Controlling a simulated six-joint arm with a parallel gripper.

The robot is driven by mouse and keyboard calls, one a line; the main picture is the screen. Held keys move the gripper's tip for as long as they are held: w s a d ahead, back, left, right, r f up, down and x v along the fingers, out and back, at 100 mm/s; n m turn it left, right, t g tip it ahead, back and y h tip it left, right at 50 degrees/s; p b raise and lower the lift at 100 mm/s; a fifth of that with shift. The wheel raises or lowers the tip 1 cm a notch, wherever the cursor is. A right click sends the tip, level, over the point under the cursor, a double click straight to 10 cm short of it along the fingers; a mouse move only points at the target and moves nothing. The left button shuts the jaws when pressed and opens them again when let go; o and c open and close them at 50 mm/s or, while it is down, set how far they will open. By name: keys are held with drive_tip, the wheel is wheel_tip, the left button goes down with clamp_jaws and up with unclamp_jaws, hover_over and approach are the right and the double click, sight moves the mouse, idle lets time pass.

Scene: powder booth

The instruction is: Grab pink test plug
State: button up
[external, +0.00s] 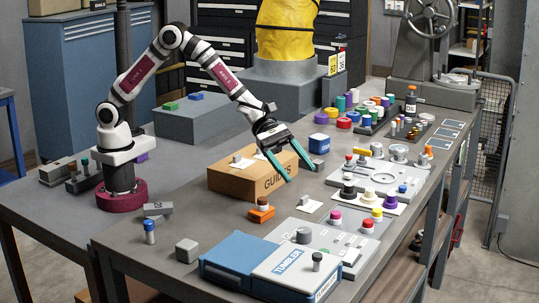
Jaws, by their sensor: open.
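My gripper (301,175) has teal fingers, spread apart and pointing down to the right.
A cardboard box marked GUIDES (235,183) stands under my forearm. A blue TUMBLER case (231,260) lies at the front. The table's left part is fairly clear.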

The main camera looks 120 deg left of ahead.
sight(328, 220)
drive_tip(key=a+f+n+y, duration=0.1)
drive_tip(key=a+f+n, duration=0.1)
drive_tip(key=f, duration=0.1)
drive_tip(key=w+a+f+n, duration=0.1)
drive_tip(key=a+f, duration=0.1)
drive_tip(key=f, duration=0.2)
drive_tip(key=w+a+f+n+t+y, duration=0.1)
drive_tip(key=a+f+n, duration=0.1)
drive_tip(key=f, duration=0.1)
drive_tip(key=shift+w+a+f+n+y, duration=0.25)
drive_tip(key=shift+a+f+n+y, duration=0.05)
drive_tip(key=shift+a+f, duration=0.1)
drive_tip(key=x, duration=0.5)
drive_tip(key=shift+d+f, duration=0.1)
drive_tip(key=shift+f, duration=0.05)
clamp_jaws()
